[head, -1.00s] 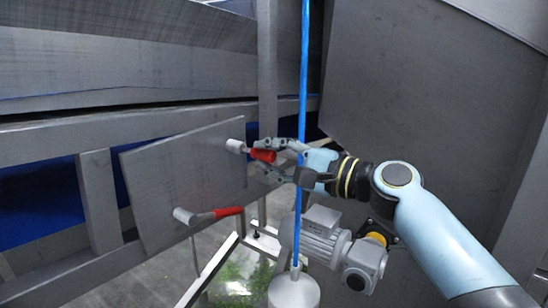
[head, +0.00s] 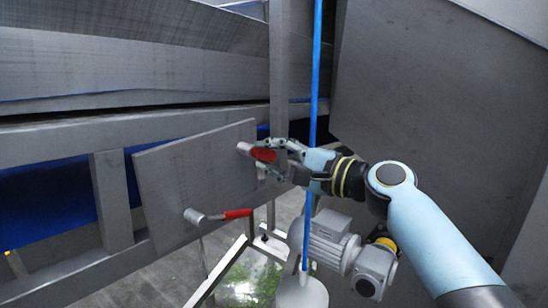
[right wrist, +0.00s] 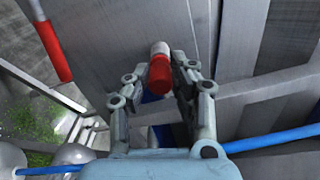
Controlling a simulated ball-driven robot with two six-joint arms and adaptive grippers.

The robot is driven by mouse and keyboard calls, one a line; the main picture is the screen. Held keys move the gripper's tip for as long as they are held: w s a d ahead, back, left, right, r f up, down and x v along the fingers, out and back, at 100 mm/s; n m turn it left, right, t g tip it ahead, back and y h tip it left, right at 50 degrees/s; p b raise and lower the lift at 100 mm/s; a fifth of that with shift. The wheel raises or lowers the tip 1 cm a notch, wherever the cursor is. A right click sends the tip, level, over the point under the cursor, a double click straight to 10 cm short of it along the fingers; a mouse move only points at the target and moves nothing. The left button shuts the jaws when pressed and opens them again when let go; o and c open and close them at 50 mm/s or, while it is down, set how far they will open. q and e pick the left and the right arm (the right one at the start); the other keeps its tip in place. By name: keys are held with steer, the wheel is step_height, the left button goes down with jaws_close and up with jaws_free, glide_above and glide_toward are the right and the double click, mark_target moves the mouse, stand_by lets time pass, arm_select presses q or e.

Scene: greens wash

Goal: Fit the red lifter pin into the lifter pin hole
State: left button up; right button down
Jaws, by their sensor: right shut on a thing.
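The red lifter pin (head: 264,155) has a red grip and a pale grey end (head: 244,149). It is at the upper right of the flat grey plate (head: 185,165), grey end towards the plate. My right gripper (head: 275,157) is shut on the red part. In the right wrist view the pin's red part (right wrist: 159,77) is between the fingers (right wrist: 160,85). Its grey end points away towards the plate. I cannot tell whether that end touches the plate or is in a hole; the hole is not visible. My left gripper is out of view.
A second red-gripped grey piece (head: 238,213) is on the plate's lower edge. A blue upright pole (head: 314,70) passes close behind my right gripper. A grey motor (head: 332,235) stands below it. A large grey panel (head: 430,110) fills the right.

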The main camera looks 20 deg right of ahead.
steer(key=c, duration=1.1)
jaws_free()
steer(key=shift+w+a, duration=0.1)
steer(key=shift+o, duration=0.2)
steer(key=v, duration=1.2)
